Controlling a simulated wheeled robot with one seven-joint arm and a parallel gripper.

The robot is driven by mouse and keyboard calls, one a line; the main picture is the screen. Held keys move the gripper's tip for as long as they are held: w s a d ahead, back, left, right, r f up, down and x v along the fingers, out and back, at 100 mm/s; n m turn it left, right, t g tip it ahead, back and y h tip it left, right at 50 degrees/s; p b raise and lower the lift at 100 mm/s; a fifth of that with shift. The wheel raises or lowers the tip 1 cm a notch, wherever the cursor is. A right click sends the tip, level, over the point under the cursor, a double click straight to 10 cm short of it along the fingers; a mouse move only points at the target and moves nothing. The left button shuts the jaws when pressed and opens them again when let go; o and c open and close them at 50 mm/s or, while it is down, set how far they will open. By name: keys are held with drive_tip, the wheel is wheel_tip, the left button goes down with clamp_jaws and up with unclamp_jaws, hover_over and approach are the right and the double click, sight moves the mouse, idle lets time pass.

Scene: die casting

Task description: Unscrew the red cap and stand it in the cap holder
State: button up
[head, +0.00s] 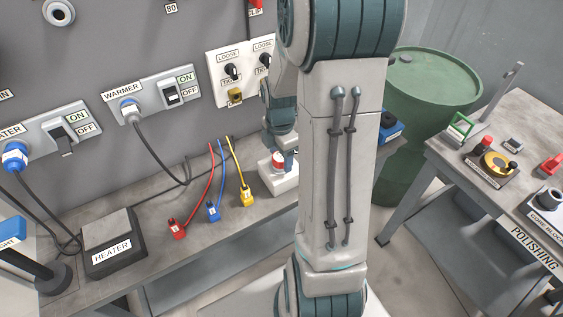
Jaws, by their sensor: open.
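A small round piece with red on it (278,160) shows on a white block (284,183) on the grey bench, just left of my upright arm link. It may be the red cap, but it is too small to be sure. My gripper (281,148) is open at the end of my arm, over or right beside this piece. Its fingers are too small and too covered to make out, and I cannot tell whether they touch it. I cannot pick out the cap holder; my arm hides part of the bench.
Red (177,228), blue (213,212) and yellow (246,196) cable plugs lie left of the white block. A heater box (113,243) stands further left. A green drum (425,85) and the polishing table (450,165) with several small parts are at right.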

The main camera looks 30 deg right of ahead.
drive_tip(key=c, duration=1.1)
drive_tip(key=shift+r+n+p, duration=0.1)
drive_tip(key=shift+n+p, duration=1)
drive_tip(key=shift+n, duration=1.1)
drive_tip(key=shift+n+p, duration=0.35)
drive_tip(key=shift+n, duration=0.15)
drive_tip(key=shift+n+p, duration=1.25)
drive_tip(key=shift+n, duration=0.35)
drive_tip(key=shift+n+p, duration=2.1)
drive_tip(key=shift+n, duration=0.2)
drive_tip(key=shift+n+p, duration=2)
drive_tip(key=shift+n, duration=0.4)
